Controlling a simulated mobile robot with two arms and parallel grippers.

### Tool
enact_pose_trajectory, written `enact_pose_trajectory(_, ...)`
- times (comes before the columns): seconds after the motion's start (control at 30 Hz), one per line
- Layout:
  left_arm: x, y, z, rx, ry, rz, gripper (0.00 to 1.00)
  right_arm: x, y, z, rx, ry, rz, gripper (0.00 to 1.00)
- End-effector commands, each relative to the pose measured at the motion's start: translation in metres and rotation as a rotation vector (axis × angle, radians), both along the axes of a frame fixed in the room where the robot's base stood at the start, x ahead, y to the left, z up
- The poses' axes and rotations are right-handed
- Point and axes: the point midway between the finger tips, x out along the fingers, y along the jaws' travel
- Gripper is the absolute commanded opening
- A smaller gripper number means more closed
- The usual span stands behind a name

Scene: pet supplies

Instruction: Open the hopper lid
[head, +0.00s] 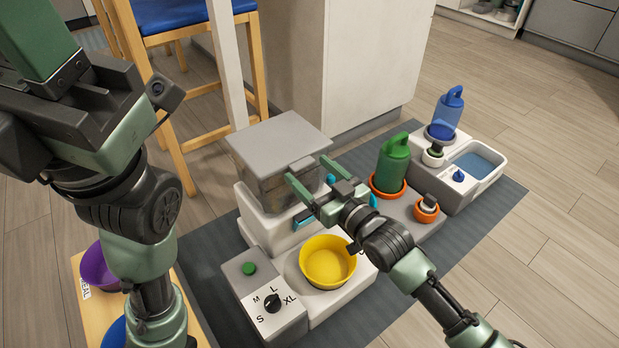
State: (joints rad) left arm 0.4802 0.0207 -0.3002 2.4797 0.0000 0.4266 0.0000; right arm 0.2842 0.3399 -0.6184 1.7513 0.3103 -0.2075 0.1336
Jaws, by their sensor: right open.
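The feeder's hopper (272,190) is a see-through box on a white base, left of the picture's middle. Its flat grey lid (278,136) lies level across the top and looks closed. A small grey tab shows at the lid's front right edge. My right gripper (307,169) is open, with its two green fingers at either side of that tab; I cannot tell whether they touch it.
A yellow bowl (327,262) and a size dial (271,303) are in front of the hopper. A green bottle (391,162) and a blue water dispenser (446,113) stand to the right on the dark mat (474,219). A wooden chair (186,100) stands behind.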

Motion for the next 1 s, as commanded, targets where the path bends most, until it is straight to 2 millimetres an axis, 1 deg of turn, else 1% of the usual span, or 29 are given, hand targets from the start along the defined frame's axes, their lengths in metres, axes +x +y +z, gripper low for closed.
enact_pose_trajectory(0.1,-0.0041,-0.0003,0.0003,0.001,-0.014,0.001,0.36,0.0061,0.0049,-0.0008,0.000,0.000,0.000,0.76)
enact_pose_trajectory(0.37,-0.0046,-0.0005,0.0021,0.002,-0.015,0.001,0.36,0.0072,0.0054,0.0004,-0.001,0.001,0.000,0.76)
enact_pose_trajectory(0.47,-0.0045,-0.0006,0.0020,0.002,-0.015,0.001,0.36,0.0071,0.0053,0.0003,-0.001,0.001,0.000,0.51)
enact_pose_trajectory(0.5,-0.0046,-0.0006,0.0020,0.002,-0.015,0.001,0.36,0.0071,0.0053,0.0003,-0.001,0.001,0.000,0.40)
enact_pose_trajectory(0.57,-0.0045,-0.0006,0.0020,0.002,-0.015,0.001,0.36,0.0071,0.0052,0.0003,-0.001,0.001,0.000,0.23)
enact_pose_trajectory(0.6,-0.0046,-0.0006,0.0020,0.002,-0.015,0.001,0.36,0.0071,0.0052,0.0003,-0.001,0.001,0.000,0.12)
enact_pose_trajectory(0.63,-0.0046,-0.0006,0.0020,0.002,-0.015,0.001,0.36,0.0071,0.0053,0.0003,-0.001,0.001,0.000,0.04)
enact_pose_trajectory(0.67,-0.0046,-0.0007,0.0021,0.002,-0.015,0.001,0.36,0.0070,0.0052,0.0003,-0.001,0.001,0.000,0.00)
enact_pose_trajectory(0.83,-0.0047,-0.0007,0.0034,0.001,-0.016,0.001,0.36,0.0070,0.0052,0.0012,-0.001,0.002,0.000,0.00)
enact_pose_trajectory(0.93,-0.0059,-0.0002,0.0078,-0.001,-0.022,-0.001,0.36,0.0070,0.0051,0.0041,-0.005,0.006,0.000,0.00)
enact_pose_trajectory(0.97,-0.0041,0.0002,0.0076,-0.001,-0.015,-0.001,0.36,0.0070,0.0051,0.0055,-0.006,0.009,0.000,0.00)
enact_pose_trajectory(1.0,0.0038,0.0005,0.0033,-0.001,0.013,0.000,0.36,0.0070,0.0051,0.0077,-0.010,0.014,0.000,0.00)
